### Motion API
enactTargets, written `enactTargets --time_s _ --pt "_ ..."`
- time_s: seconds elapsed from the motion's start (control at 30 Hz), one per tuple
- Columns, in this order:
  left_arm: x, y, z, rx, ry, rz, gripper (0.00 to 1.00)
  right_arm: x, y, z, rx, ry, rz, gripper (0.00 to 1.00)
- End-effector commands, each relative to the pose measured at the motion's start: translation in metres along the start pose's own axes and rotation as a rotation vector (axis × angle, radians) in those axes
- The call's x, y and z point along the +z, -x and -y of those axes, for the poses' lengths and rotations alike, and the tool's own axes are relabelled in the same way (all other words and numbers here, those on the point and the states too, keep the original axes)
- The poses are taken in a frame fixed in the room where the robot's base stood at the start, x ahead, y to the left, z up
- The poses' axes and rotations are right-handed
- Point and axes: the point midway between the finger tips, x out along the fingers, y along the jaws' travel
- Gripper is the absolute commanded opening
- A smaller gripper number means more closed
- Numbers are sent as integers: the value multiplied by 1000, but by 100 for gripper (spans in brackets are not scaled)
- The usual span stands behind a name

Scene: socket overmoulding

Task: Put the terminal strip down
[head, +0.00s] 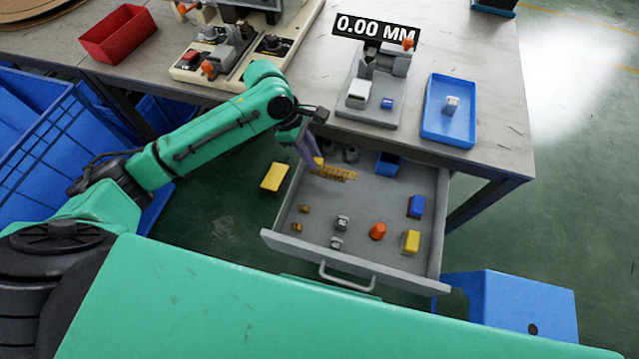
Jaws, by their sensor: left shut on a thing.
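The terminal strip (337,173) is a gold, comb-like strip at the back left of the open grey drawer (350,258). My left gripper (314,160) reaches down over the drawer's back left and is shut on the strip's left end. The strip lies about level, at or just above the drawer floor; I cannot tell whether it touches. My right gripper is not in view.
The drawer also holds an orange cone-like part (378,231), a yellow block (411,241), a blue block (416,206) and small grey parts. A yellow box (274,177) is left of the drawer. The workbench (487,50) carries fixtures, a blue tray (432,124) and a red bin (117,35). The drawer's middle is clear.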

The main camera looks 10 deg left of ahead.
Motion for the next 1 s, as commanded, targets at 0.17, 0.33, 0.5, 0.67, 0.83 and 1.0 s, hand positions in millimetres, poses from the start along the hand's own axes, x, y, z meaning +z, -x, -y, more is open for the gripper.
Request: enactTargets --time_s 0.17,0.33,0.5,0.67,0.83,1.0 --pt "-24 -58 1 -3 1 -1 0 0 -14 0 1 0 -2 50" --pt "-35 -85 0 1 -2 -1 0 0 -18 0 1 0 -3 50" --pt "-46 -114 0 -2 -2 -1 0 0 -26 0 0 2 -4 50" --pt "-51 -123 0 1 -3 -1 0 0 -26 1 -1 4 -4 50" --pt "-51 -123 0 0 -3 -1 0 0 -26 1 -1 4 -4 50" --pt "-51 -123 0 0 -3 -1 55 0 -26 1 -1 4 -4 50"
